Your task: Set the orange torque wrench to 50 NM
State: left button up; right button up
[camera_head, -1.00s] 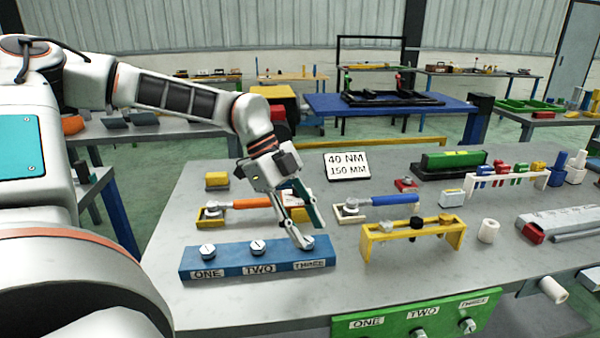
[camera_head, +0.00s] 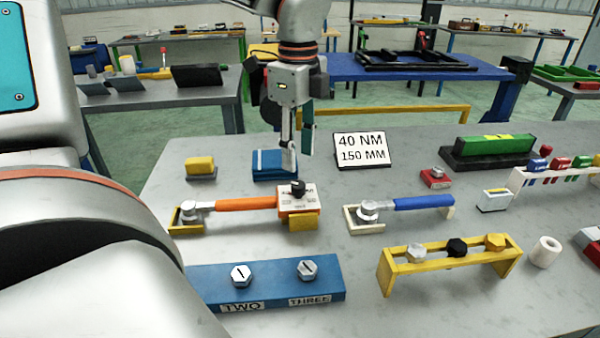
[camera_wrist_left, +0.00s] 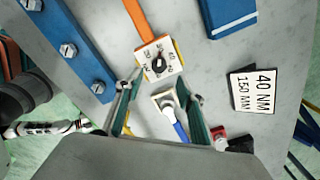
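The torque wrench has an orange handle (camera_head: 247,204) and lies flat, its silver head in a yellow holder (camera_head: 188,218) at the left. At its right end is a pale setting box (camera_head: 311,201) with a black knob (camera_head: 298,188) on top. The box also shows in the left wrist view (camera_wrist_left: 151,48); its scale marks are too small to read. My left gripper (camera_head: 290,165) hangs pointing down above and behind the box, apart from it. In the left wrist view its two fingers (camera_wrist_left: 160,92) are spread and empty.
A sign (camera_head: 362,151) reads 40 NM, 150 MM. A blue-handled wrench (camera_head: 424,203) lies to the right. A blue bolt block (camera_head: 270,290) and a yellow stand (camera_head: 388,280) are in front. A small blue block (camera_head: 268,170) lies behind the wrench.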

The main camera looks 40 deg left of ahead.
aim_at(298, 184)
pick_arm(q)
notch_tip(298, 184, down, 7)
jog(key=shift+s+f, duration=0.1)
jog(key=shift+f, duration=0.1)
dwell(0.3)
grip_shut()
